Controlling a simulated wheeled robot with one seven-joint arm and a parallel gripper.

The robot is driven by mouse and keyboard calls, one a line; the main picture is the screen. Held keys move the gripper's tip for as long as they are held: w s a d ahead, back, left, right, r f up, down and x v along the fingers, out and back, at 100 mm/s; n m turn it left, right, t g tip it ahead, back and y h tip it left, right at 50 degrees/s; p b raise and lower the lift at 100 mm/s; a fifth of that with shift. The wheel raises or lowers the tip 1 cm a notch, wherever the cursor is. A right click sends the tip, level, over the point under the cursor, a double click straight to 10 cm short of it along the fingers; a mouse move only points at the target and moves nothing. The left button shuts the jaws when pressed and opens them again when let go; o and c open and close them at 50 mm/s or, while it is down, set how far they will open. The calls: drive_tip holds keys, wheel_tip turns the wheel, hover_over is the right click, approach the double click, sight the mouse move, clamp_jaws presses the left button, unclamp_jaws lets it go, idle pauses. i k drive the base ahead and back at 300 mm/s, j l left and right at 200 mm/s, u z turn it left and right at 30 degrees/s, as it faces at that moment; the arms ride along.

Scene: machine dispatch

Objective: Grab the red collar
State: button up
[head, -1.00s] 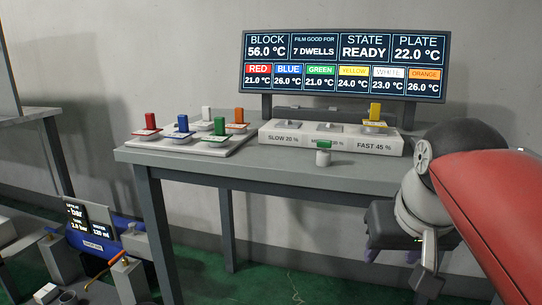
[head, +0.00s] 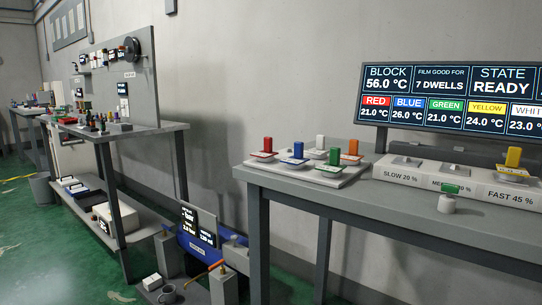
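No part in the head view is plainly a red collar. A red-handled piece (head: 267,146) stands upright on a flat base at the left end of a pale tray (head: 331,181) on the near bench. Small red items (head: 88,105) also show on the far bench, too small to make out. My gripper is not in view.
Blue (head: 298,150), white (head: 320,142), green (head: 334,156) and orange (head: 353,147) handled pieces share the tray. A yellow-handled piece (head: 513,157) sits on the FAST block (head: 508,195). A green-topped grey piece (head: 447,203) stands in front. Green floor (head: 75,250) is open at left.

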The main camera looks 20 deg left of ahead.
sight(266, 155)
drive_tip(key=i+j+u, duration=0.2)
drive_tip(key=j, duration=0.15)
drive_tip(key=i+j+u, duration=0.15)
drive_tip(key=j, duration=0.25)
drive_tip(key=i+j+u, duration=0.2)
drive_tip(key=j, duration=0.1)
